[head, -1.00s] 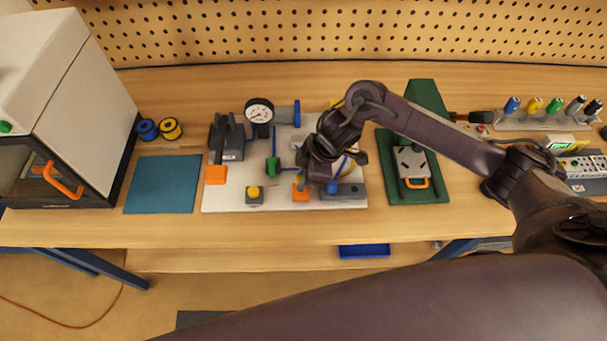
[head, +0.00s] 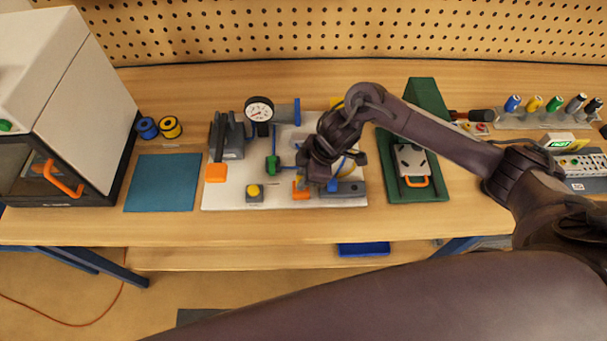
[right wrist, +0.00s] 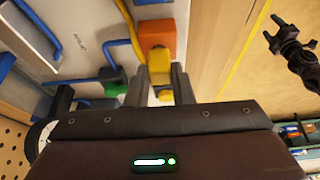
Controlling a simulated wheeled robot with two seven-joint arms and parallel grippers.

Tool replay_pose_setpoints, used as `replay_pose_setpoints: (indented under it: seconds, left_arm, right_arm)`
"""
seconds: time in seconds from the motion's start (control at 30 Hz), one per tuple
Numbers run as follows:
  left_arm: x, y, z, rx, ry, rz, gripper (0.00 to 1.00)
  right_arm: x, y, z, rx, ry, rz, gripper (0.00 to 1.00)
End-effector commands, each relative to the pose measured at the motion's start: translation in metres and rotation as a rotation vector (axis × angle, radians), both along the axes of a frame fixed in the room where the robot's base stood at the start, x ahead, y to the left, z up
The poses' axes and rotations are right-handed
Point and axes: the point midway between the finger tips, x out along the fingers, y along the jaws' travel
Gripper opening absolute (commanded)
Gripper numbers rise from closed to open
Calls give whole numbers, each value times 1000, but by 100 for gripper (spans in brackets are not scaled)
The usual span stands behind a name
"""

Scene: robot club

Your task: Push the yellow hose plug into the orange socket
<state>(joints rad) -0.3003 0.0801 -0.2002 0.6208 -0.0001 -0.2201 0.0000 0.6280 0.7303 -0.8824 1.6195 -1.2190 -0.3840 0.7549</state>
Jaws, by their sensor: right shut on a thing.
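The orange socket (right wrist: 159,32) is a block on the pale board. In the head view its orange part (head: 301,195) shows just below my right gripper (head: 300,180). The yellow hose plug (right wrist: 160,62) is between the fingers of my right gripper (right wrist: 163,82) in the right wrist view. The gripper is shut on it, and the plug's front end meets the orange block. How deep it sits cannot be told. In the head view the gripper mostly hides the plug.
The pale board (head: 225,195) also carries a gauge (head: 259,111), a green-handled valve (head: 272,165), a yellow button (head: 254,191) and blue pipes. A blue mat (head: 162,184) lies to the left.

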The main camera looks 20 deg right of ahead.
Motion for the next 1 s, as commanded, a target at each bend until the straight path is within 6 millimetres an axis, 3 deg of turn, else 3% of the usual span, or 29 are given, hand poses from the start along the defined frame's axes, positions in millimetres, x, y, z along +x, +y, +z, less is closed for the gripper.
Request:
replay_pose_setpoints:
  seconds: [0.93,0.97,1.0]
  left_arm:
    - [0,0,2,0,0,0,61]
    - [0,0,2,0,0,0,61]
    - [0,0,2,0,0,0,61]
  right_arm:
    - [0,0,-7,0,1,0,1]
    - [0,0,-7,0,0,0,22]
    - [0,0,-7,0,0,0,28]
